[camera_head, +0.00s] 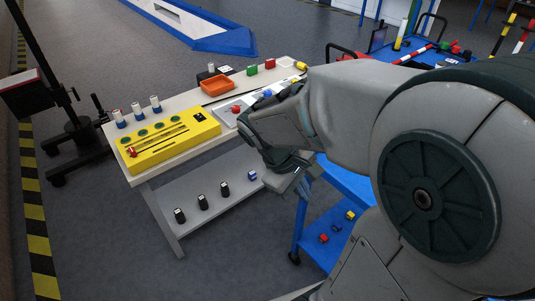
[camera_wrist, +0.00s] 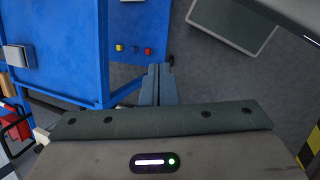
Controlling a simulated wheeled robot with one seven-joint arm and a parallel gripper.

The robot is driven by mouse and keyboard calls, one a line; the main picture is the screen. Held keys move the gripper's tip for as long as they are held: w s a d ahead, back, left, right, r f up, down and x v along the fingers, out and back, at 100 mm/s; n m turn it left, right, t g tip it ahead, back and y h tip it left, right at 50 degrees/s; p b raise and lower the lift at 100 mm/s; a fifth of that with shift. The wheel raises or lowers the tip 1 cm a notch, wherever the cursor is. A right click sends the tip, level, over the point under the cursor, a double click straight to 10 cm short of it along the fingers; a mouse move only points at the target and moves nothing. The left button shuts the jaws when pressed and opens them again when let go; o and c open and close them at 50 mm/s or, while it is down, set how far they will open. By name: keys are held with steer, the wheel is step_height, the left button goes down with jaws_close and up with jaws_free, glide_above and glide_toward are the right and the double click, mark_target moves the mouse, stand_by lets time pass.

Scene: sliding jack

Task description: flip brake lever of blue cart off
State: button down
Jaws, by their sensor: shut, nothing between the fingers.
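The blue cart (camera_head: 338,180) stands at the right in the head view, partly hidden behind my arm. In the wrist view its blue frame (camera_wrist: 60,50) fills the upper left. A dark caster (camera_head: 293,258) shows at the foot of its near-left leg. In the wrist view a small dark part (camera_wrist: 171,61), perhaps a caster or its brake lever, lies just beyond my fingertips. I cannot make out the lever's position. My gripper (camera_head: 304,188) is shut and empty, beside the cart; its fingers (camera_wrist: 158,70) point toward the dark part. I cannot tell whether they touch it.
A pale table (camera_head: 155,168) with a yellow board (camera_head: 170,142) and an orange tray (camera_head: 217,84) stands left of the cart. Small coloured blocks (camera_head: 337,227) lie on the cart's lower shelf. Grey floor (camera_head: 240,240) is clear between table and cart.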

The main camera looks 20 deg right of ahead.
steer(key=w+d+f+n+h+b, duration=0.3)
steer(key=w+f+n+h+b, duration=0.3)
steer(key=f, duration=0.4)
steer(key=w+d+f+n+h+b, duration=0.3)
steer(key=w+f+n+h+b, duration=0.15)
steer(key=f+b, duration=0.4)
steer(key=w+a+f+n+t+h+b, duration=0.2)
steer(key=w+a+f+n+t+b, duration=0.1)
steer(key=w+f+n+t+b, duration=0.1)
steer(key=w+a+f+n+t+h+b, duration=0.2)
steer(key=w+a+f+n+t+b, duration=0.2)
steer(key=w+f+n+t, duration=0.3)
step_height(320, 180, down, 4)
steer(key=shift+w+f+n+t+b, duration=0.15)
steer(key=shift+w+n+t+b, duration=0.15)
steer(key=shift+w+n+b, duration=0.75)
steer(key=shift+w+d, duration=0.15)
steer(key=a+r+b+x, duration=0.1)
steer(key=r+b+x, duration=0.1)
steer(key=x, duration=1)
steer(key=shift+w+d+r+b, duration=0.15)
steer(key=shift+w+r+b, duration=0.1)
steer(key=shift+w+b, duration=0.4)
